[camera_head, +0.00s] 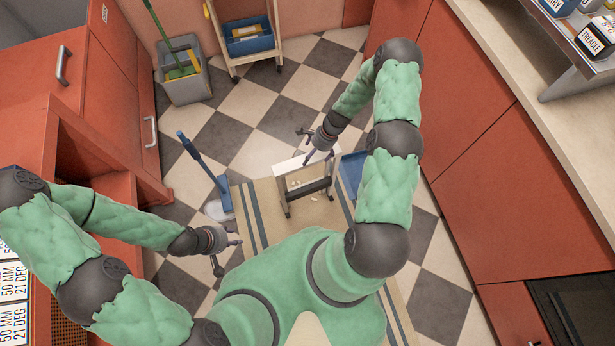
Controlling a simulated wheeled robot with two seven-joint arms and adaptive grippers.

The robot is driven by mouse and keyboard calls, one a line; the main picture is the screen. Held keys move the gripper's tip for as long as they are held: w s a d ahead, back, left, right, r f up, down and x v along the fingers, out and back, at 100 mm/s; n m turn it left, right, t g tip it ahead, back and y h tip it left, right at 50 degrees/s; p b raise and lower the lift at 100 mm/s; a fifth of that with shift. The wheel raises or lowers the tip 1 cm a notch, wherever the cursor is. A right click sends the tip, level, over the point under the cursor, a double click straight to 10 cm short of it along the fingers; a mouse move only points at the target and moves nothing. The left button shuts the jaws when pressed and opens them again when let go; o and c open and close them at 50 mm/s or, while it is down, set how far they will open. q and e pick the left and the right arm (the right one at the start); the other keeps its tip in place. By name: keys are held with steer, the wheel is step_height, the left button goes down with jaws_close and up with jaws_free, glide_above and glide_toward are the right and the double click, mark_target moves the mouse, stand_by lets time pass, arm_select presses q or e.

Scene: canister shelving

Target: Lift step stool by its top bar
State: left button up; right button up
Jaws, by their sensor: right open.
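The step stool (318,186) stands on the striped mat in front of me, with a pale upper part and dark bars and feet. My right gripper (302,147) is open and empty at the stool's upper far-left side. Its fingers are spread near the pale top edge; I cannot tell whether they touch it. My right arm covers part of the area beside the stool. My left gripper (229,257) is open and empty, low and left of the stool, apart from it.
A beige striped mat (264,207) lies on the checkered floor. A blue-handled tool (190,147) stands left of it. A blue object (352,170) is right of the stool. A grey bucket (187,88) and a cart (231,55) stand behind. Red cabinets line both sides.

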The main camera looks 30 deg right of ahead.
steer(key=x, duration=0.2)
steer(key=b+x, duration=0.1)
steer(key=x, duration=0.1)
steer(key=shift+a+r+b, duration=0.15)
steer(key=shift+a+b, duration=0.05)
steer(key=shift+b, duration=0.1)
steer(key=shift+a+f, duration=0.2)
steer(key=shift+f, duration=0.3)
steer(key=shift+f+b, duration=0.25)
steer(key=shift+b, duration=0.05)
steer(key=shift+c, duration=0.2)
steer(key=c, duration=1.4)
steer(key=shift+w, duration=0.1)
